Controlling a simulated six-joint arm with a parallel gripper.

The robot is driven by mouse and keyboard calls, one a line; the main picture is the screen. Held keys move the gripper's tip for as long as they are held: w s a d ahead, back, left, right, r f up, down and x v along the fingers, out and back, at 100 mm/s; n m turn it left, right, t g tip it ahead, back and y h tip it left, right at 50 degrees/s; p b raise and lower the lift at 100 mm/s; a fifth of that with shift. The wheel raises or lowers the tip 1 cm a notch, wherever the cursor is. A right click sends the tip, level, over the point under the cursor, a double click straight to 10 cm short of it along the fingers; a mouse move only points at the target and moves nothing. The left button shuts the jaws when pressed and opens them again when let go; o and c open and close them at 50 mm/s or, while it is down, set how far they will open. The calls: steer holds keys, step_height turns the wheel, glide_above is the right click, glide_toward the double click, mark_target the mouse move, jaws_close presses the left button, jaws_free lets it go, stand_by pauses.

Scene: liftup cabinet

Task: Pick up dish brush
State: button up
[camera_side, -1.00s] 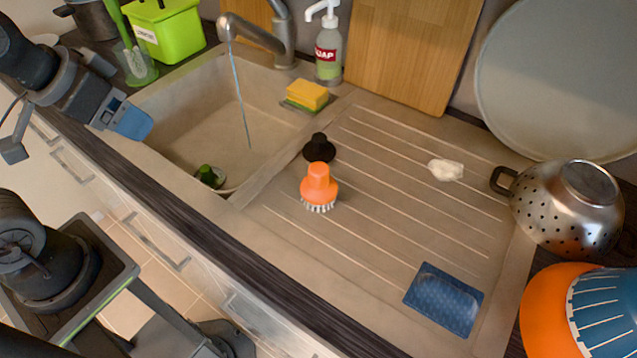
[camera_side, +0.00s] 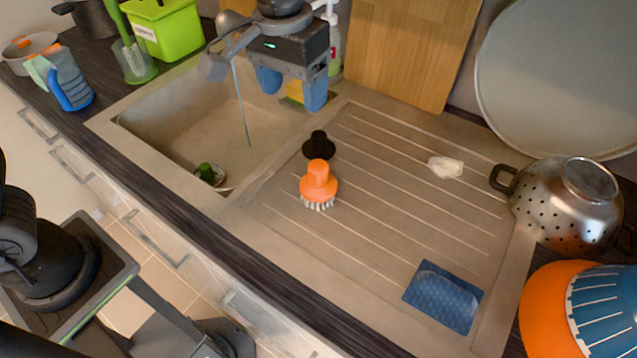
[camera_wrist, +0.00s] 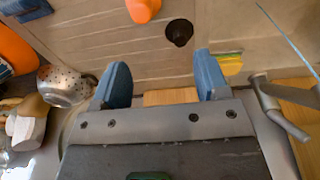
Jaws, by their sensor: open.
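The orange dish brush (camera_side: 319,183) stands on the ribbed drainboard with its white bristles down and its knob up. In the wrist view the orange brush (camera_wrist: 143,9) is at the top edge, partly cut off. My gripper (camera_side: 291,92) is open and empty, with blue fingers pointing down over the back of the sink near the sponge. It is behind and above the brush, well apart from it. In the wrist view the gripper (camera_wrist: 160,72) has a wide gap between its fingers.
A black knobbed piece (camera_side: 319,146) stands just behind the brush. The tap (camera_side: 233,38), yellow sponge (camera_side: 295,91) and soap bottle (camera_side: 333,50) are close to my gripper. A colander (camera_side: 567,207), blue cloth (camera_side: 443,298) and white lump (camera_side: 445,167) lie to the right.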

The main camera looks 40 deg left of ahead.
glide_above(318, 165)
step_height(318, 165, down, 3)
steer(key=shift+g, duration=0.4)
steer(key=f, duration=0.8)
steer(key=shift+w+d, duration=0.3)
steer(key=shift+s+a+f, duration=0.15)
steer(key=shift+f, duration=1.2)
steer(key=shift+s+a+f, duration=0.1)
steer(key=shift+s+f, duration=0.05)
steer(key=shift+f, duration=1.2)
steer(key=c, duration=1)
